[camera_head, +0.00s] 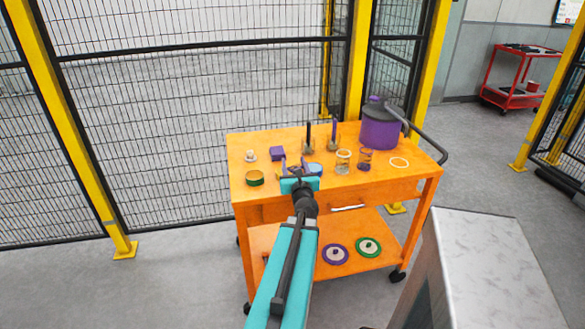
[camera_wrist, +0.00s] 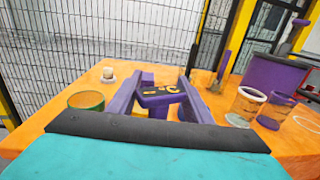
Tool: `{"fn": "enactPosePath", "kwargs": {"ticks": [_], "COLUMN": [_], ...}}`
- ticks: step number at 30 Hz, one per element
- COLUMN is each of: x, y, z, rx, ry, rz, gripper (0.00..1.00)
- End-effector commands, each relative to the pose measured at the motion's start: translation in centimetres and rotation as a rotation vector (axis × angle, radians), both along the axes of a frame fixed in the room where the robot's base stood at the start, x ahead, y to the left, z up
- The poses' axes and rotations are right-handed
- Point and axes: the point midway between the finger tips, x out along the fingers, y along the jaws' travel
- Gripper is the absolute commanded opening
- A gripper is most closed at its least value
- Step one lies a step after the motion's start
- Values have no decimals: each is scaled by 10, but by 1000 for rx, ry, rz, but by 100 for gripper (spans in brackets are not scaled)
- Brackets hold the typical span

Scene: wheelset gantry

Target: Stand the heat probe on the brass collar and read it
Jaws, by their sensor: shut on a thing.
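My gripper (camera_wrist: 160,100) reaches over the orange cart with its two purple fingers either side of a dark, small device with yellow marks on its face, which I take to be the heat probe (camera_wrist: 160,96). The fingers are shut on it. In the head view my gripper (camera_head: 294,168) hides most of the probe. A short round ring, green outside and brass-coloured inside, which I take to be the brass collar (camera_head: 255,178), stands at the cart's front left. It also shows left of my gripper in the wrist view (camera_wrist: 86,100). The probe is apart from it.
The orange cart (camera_head: 350,185) also bears a purple block (camera_head: 278,153), a small white knob (camera_head: 250,155), glass jars (camera_head: 343,161), dark upright rods (camera_head: 308,136), a white ring (camera_head: 399,162) and a large purple canister (camera_head: 381,128). Mesh fencing (camera_head: 190,110) stands behind.

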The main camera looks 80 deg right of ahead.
Motion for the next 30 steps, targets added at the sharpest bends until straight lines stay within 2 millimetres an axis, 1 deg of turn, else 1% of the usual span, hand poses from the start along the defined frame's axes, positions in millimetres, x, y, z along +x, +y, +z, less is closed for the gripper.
{"fn": "enactPosePath", "kwargs": {"ticks": [8, 11, 14, 17, 20, 21, 23, 24, 26, 27, 29, 30], "x": [1, 6, 21, 45, 77, 92, 115, 131, 154, 170, 192, 207], "y": [0, 2, 6, 13, 24, 29, 39, 46, 58, 66, 78, 88], "z": [0, 1, 2, 3, 5, 6, 7, 8, 8, 9, 10, 10], "rx": [0, -1, -1, -1, -1, -1, -1, -1, -1, -1, 0, 0], "ry": [0, 0, 0, 0, 1, 0, 0, 0, 0, 0, 0, 1], "rz": [1, 13, 39, 85, 150, 181, 228, 261, 311, 345, 394, 429], "gripper": [19, 19, 19, 19, 19, 19, 19, 19, 19, 19, 19, 19]}}
